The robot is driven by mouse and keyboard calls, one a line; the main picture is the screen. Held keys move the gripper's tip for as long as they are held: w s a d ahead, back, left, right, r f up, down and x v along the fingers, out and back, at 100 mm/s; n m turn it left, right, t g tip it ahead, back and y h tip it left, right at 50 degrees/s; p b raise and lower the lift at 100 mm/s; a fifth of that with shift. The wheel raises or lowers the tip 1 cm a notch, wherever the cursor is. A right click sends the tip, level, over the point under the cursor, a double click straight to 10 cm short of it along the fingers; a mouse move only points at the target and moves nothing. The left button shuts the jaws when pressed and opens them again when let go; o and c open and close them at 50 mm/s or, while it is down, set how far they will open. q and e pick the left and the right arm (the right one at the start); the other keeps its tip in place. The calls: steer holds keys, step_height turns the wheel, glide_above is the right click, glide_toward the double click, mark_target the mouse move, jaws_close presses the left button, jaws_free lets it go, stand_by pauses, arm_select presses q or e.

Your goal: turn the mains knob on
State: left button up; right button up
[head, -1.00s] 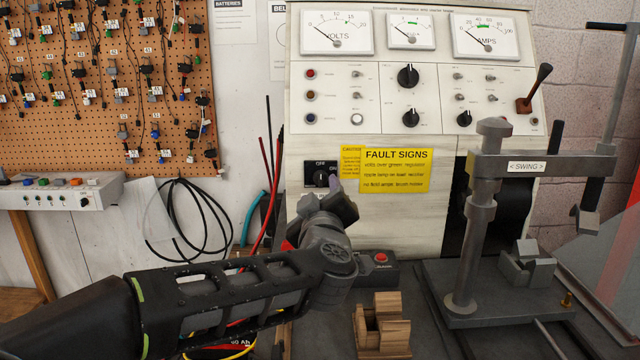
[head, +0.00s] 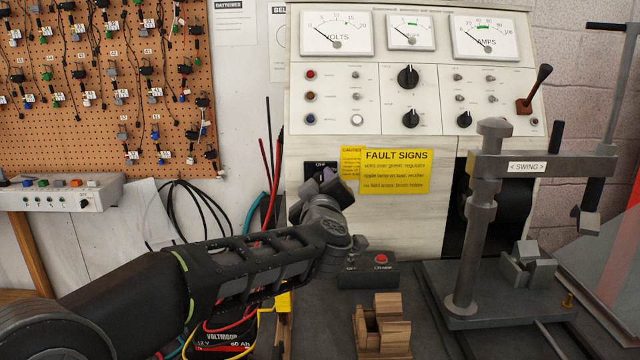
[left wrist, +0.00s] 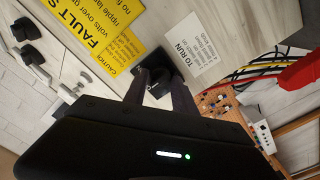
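The mains knob sits on a small black OFF/ON plate (head: 318,165) on the lower left of the white test panel. In the head view my left gripper (head: 323,183) is in front of this plate and hides the knob and most of the plate. In the left wrist view the dark knob and plate (left wrist: 157,80) show between the two fingers of my left gripper (left wrist: 159,90). The fingers are apart, one on each side. Contact with the knob and the knob's exact setting cannot be made out. My right gripper is not in view.
A yellow FAULT SIGNS label (head: 396,171) is right of the plate. A box with a red button (head: 381,259) and a wooden block (head: 382,325) stand below on the bench. A grey swing-arm stand (head: 478,215) is at right. Cables (head: 265,190) hang at left.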

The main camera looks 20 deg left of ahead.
arm_select(q)
jaws_close()
stand_by(0.3)
steer(key=shift+r+m+p, duration=0.15)
steer(key=shift+m+p, duration=0.35)
steer(key=shift+p, duration=0.45)
steer(key=m+p, duration=0.8)
steer(key=p, duration=0.2)
steer(key=shift+d+r+p, duration=0.1)
steer(key=shift+p, duration=0.3)
steer(key=shift+m+p, duration=1)
steer(key=shift+f+m+p, duration=0.25)
steer(key=shift+m+p, duration=0.15)
steer(key=shift+m, duration=0.1)
steer(key=shift+o, duration=2.2)
jaws_free()
